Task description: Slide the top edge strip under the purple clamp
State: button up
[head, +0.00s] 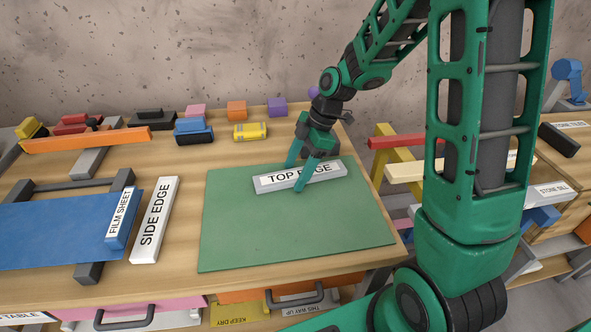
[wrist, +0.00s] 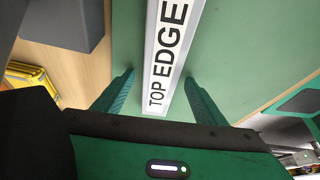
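The top edge strip (head: 300,176) is a pale grey bar with a white label reading "TOP EDGE". It lies on the green mat (head: 290,232), near the mat's back edge. My gripper (head: 300,175) is over the strip, with one finger on its far side and one on its near side. In the wrist view, the fingers are spread, with gaps between them and the strip (wrist: 172,50). A purple block (head: 277,107) stands at the table's back edge. A purple rounded piece (head: 313,92) shows beside my wrist, mostly hidden. I cannot tell which is the clamp.
The side edge strip (head: 155,220) and the blue film sheet (head: 55,232) lie left of the mat. A yellow roll (head: 250,131), blue block (head: 193,127), orange block (head: 237,110) and pink block (head: 196,111) stand behind. The mat's front is clear.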

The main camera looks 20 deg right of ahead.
aim_at(295, 174)
jog(key=r, duration=0.4)
jog(key=shift+a+r, duration=0.2)
jog(key=s+a+r, duration=0.6)
jog(key=a, duration=0.3)
jog(key=shift+a+r, duration=0.25)
jog(key=shift+a, duration=0.05)
jog(key=s+d+m+h, duration=0.2)
jog(key=s+d+m, duration=0.3)
jog(key=d, duration=0.5)
jog(key=s+d+m+h, duration=0.1)
jog(key=s+d+m, duration=0.2)
jog(key=d+m, duration=0.55)
jog(key=s+d+m+h, duration=0.1)
jog(key=s+d+m, duration=0.9)
jog(key=s, duration=0.3)
jog(key=shift+s, duration=0.2)
jog(key=shift+d, duration=0.1)
